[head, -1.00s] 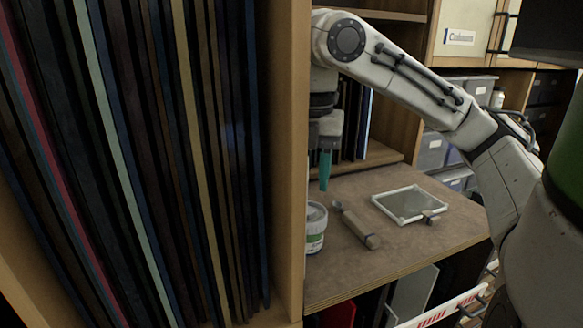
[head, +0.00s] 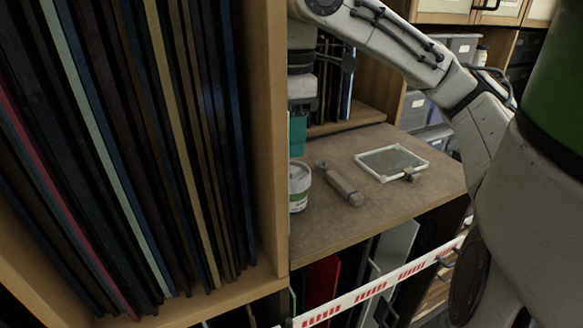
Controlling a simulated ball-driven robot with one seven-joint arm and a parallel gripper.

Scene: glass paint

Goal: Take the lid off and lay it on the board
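My gripper (head: 298,150) has teal fingers and points down just above the tub. The upright partly hides it, so I cannot tell whether it is open or shut, or touching the tub. A pale-framed grey panel (head: 393,162) lies flat at the back right of the worktop; it may be the board.
A tool with a thick wooden handle (head: 341,184) lies right of the tub. A small dark-and-wood item (head: 410,175) lies at the panel's front edge. The tall shelf upright (head: 268,130) stands close on the left. The worktop's front right (head: 400,200) is clear.

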